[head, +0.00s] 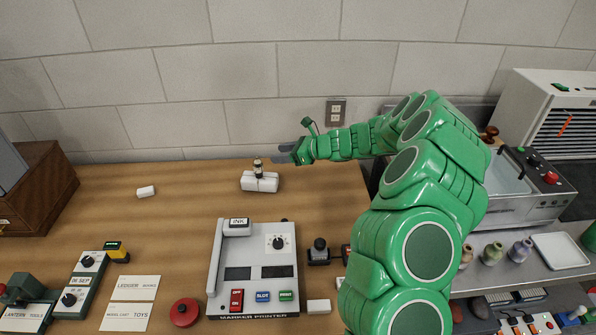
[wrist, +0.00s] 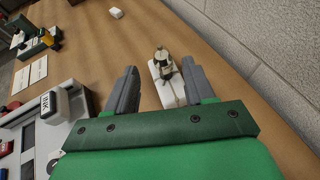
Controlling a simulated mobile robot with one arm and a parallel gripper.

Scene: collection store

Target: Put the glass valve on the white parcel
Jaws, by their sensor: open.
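The white parcel (head: 262,184) lies on the wooden table near the back wall, with a dark strap across it. The glass valve (head: 258,167), small with a dark and pale body, appears to stand upright on top of the parcel. In the wrist view the valve (wrist: 163,62) is at the far end of the parcel (wrist: 172,92), between and just beyond my fingers. My gripper (head: 283,153) is open and empty, right of the valve and a little higher in the head view. A gap shows between the valve and each finger in the wrist view (wrist: 160,80).
A marker printer (head: 255,270) stands in front of the parcel. A small white block (head: 146,191) lies to the left on clear table. A wooden cabinet (head: 40,190) is at the far left. The block wall (head: 250,70) is close behind my gripper.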

